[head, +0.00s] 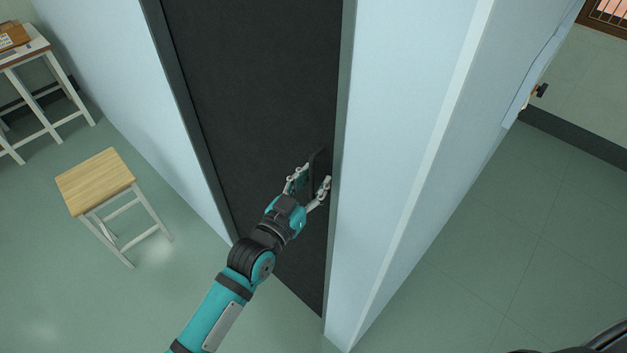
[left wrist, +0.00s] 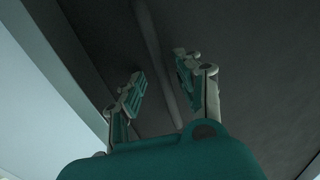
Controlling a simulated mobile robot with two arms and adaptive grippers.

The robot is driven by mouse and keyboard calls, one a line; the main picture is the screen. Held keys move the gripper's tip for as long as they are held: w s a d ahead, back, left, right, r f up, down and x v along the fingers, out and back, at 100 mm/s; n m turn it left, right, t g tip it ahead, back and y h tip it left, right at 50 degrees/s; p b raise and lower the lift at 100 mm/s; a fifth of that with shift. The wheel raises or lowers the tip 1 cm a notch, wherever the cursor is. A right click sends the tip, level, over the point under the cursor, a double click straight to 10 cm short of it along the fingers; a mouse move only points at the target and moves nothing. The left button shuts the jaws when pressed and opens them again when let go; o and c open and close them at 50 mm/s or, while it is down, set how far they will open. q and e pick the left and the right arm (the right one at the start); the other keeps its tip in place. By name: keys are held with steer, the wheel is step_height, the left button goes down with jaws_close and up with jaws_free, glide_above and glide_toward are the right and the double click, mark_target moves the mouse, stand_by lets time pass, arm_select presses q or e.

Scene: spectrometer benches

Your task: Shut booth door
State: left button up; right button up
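The dark booth door (head: 255,80) fills the opening between two pale blue booth walls. From this angle I cannot tell whether it is fully shut or slightly ajar. A dark upright bar handle (head: 318,158) is on the door near its right edge. My left gripper (head: 309,181) is at the handle, with its fingers apart on either side of it. In the left wrist view, the handle (left wrist: 158,55) runs between the two open fingers, with a visible gap to each. My right gripper is in neither view.
A stool with a wooden seat (head: 95,180) stands on the green floor left of the booth. A white-legged table (head: 22,56) is at the far left. The pale blue booth wall (head: 400,130) rises close to the gripper's right. The tiled floor (head: 500,260) at right is clear.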

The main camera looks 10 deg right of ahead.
arm_select(q)
steer(key=shift+s+a, duration=0.1)
steer(key=shift+a, duration=0.1)
steer(key=v, duration=1.1)
steer(key=shift+s+a, duration=0.15)
steer(key=shift+s, duration=0.1)
